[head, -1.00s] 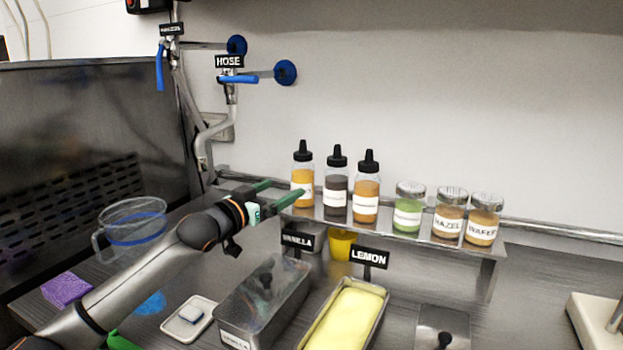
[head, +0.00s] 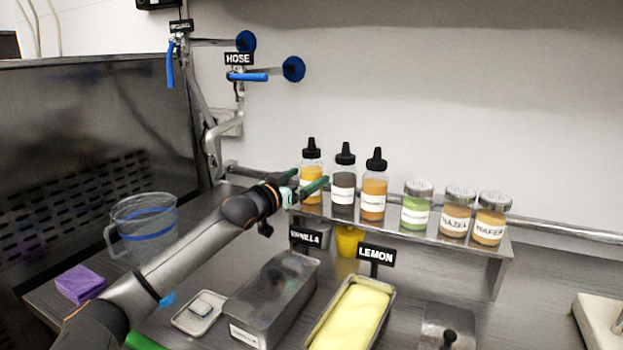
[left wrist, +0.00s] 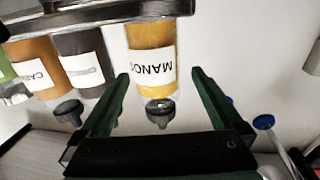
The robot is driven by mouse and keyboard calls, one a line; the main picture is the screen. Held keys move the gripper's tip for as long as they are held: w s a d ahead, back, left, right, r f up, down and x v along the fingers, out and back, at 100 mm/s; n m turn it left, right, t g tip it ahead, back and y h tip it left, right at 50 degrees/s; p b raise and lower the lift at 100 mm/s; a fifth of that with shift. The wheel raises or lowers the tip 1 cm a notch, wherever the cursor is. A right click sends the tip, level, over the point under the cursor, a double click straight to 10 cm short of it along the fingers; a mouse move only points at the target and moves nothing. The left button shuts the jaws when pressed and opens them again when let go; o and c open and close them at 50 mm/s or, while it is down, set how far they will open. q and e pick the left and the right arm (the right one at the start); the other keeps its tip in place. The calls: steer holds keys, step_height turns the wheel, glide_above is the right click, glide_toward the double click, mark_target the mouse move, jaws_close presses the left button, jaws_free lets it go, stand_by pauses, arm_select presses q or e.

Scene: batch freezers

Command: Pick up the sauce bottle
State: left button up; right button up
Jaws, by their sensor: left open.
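Three sauce bottles with black caps stand upright on a raised metal shelf: a yellow one (head: 311,172), a dark one (head: 344,181) and an orange one (head: 374,190). My left gripper (head: 311,177) is open at the yellow bottle, its green fingers partly covering the bottle's lower half. In the left wrist view, the picture is upside down; the yellow bottle (left wrist: 151,50), labelled "MANGO", shows between the two open fingers (left wrist: 159,77). The fingers do not appear closed on it. The dark bottle (left wrist: 85,70) is just outside the left finger. My right gripper is not in view.
Jars (head: 456,214) stand on the same shelf to the right. A clear jug (head: 143,225) stands left. A blue-handled hose tap (head: 245,76) is on the wall behind.

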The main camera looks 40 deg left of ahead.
mark_target(314, 175)
arm_select(q)
steer(key=w, duration=0.3)
steer(key=shift+w+f+p, duration=0.1)
steer(key=shift+w+p, duration=0.05)
steer(key=shift+p, duration=0.2)
steer(key=shift+w+a+f, duration=0.1)
steer(key=shift+w+a, duration=0.05)
steer(key=shift+w, duration=0.8)
steer(key=shift+c, duration=0.2)
steer(key=c, duration=1.3)
